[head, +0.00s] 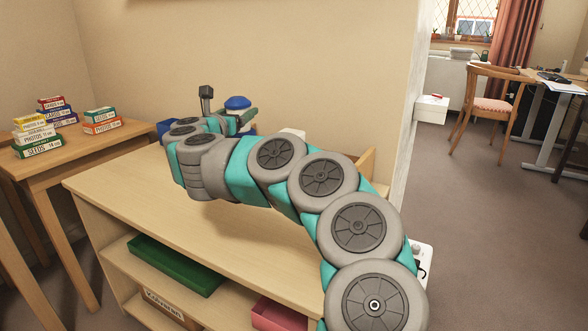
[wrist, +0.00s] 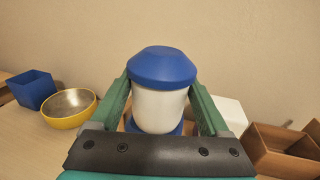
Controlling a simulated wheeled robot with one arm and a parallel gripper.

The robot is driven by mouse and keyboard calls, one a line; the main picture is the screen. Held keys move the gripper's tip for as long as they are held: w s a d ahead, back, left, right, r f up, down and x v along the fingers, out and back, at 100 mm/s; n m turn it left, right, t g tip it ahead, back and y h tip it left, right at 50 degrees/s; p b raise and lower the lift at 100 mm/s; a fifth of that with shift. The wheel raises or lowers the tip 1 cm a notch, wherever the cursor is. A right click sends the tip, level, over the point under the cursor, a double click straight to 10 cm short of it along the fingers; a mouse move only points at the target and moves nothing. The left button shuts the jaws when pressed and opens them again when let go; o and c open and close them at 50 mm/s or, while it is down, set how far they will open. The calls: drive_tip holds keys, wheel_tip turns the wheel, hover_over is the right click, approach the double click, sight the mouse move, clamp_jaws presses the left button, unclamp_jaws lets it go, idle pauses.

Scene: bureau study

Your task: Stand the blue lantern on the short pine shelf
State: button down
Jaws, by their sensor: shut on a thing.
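The blue lantern (wrist: 160,88) has a blue cap, a pale body and a blue base. In the wrist view it stands upright between the two green fingers of my gripper (wrist: 165,105), which is shut on it. In the head view its blue cap (head: 237,102) shows beyond my gripper (head: 236,117), over the far part of a low pale-wood shelf unit (head: 125,183). My arm hides its lower part there. I cannot tell whether its base touches the top. I cannot tell whether this unit is the short pine shelf.
A blue box (wrist: 34,89) and a yellow bowl (wrist: 69,108) are left of the lantern. A white box (wrist: 228,114) and a wooden organizer (wrist: 275,145) are at its right. The wall is close behind. A table (head: 50,168) with stacked small boxes stands left. The unit's near top is clear.

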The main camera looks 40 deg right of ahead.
drive_tip(key=w+d+r, duration=0.3)
drive_tip(key=d+r, duration=0.1)
drive_tip(key=d, duration=0.4)
wheel_tip(320, 180, down, 10)
drive_tip(key=shift+s+a+b, duration=0.2)
drive_tip(key=shift+b, duration=0.1)
unclamp_jaws()
drive_tip(key=v, duration=1.2)
